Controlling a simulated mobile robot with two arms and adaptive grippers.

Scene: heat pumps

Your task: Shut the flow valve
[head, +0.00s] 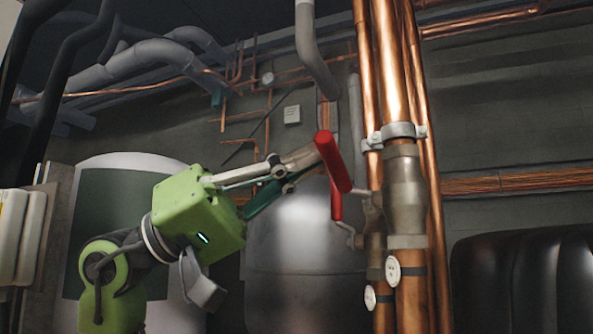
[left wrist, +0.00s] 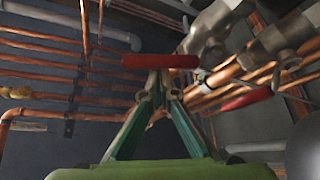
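Two valves with red lever handles sit on the vertical copper pipes in the head view. The nearer red handle (head: 333,160) is tilted, its top leaning left; the other red handle (head: 336,200) hangs just below and behind it. Which one is the flow valve I cannot tell. My left gripper (head: 316,157) comes in from the left with its fingertips together at the nearer handle. In the left wrist view that red handle (left wrist: 160,61) lies across the fingertips (left wrist: 159,82), not visibly between them; contact is unclear. The other red handle (left wrist: 247,99) is at right. My right gripper is not in view.
Thick copper pipes (head: 393,70) with a metal clamp (head: 394,136) stand right of the handles. Two round white tags (head: 392,269) hang on them below. A grey metal tank (head: 305,250) stands behind. A black ribbed tank (head: 525,285) is at lower right.

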